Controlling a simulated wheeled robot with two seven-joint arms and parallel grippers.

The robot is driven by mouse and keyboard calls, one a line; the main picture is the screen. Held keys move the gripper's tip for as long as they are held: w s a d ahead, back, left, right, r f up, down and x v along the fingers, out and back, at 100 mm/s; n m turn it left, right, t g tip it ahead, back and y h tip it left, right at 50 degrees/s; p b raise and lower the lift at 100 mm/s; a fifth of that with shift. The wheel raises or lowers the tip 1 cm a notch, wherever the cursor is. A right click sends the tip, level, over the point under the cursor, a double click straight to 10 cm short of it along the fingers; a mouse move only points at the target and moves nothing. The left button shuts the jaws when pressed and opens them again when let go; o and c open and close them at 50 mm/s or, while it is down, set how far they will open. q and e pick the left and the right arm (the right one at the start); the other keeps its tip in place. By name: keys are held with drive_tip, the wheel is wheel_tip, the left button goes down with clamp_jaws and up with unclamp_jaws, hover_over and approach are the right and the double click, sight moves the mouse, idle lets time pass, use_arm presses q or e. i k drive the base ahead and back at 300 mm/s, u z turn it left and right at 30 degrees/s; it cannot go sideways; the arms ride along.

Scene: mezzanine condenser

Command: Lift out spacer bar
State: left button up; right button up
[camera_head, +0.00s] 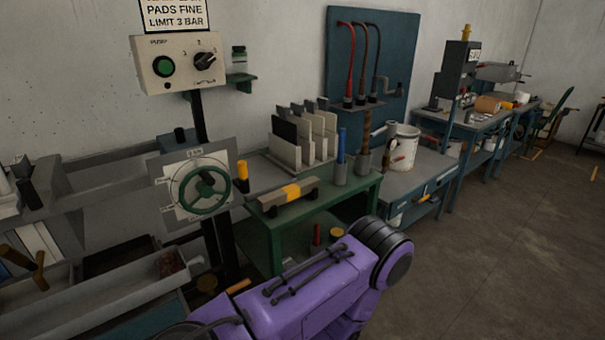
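A grey bar with a yellow band (288,195) lies along the front left part of the green table (330,210). It may be the spacer bar, but I cannot tell for sure. No gripper is touching it. A purple arm link of mine crosses the bottom middle of the view, in front of the green table's lower part. Neither of my grippers shows in this view.
A rack of upright plates (301,140) and cups holding rods stand on the green table. A handwheel panel (198,190) and a button box (180,63) stand to its left. A grey trough (110,300) is at lower left. Open floor (500,230) lies right.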

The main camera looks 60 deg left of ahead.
sight(289, 194)
drive_tip(key=u, duration=0.4)
drive_tip(key=i, duration=0.75)
drive_tip(key=u, duration=0.65)
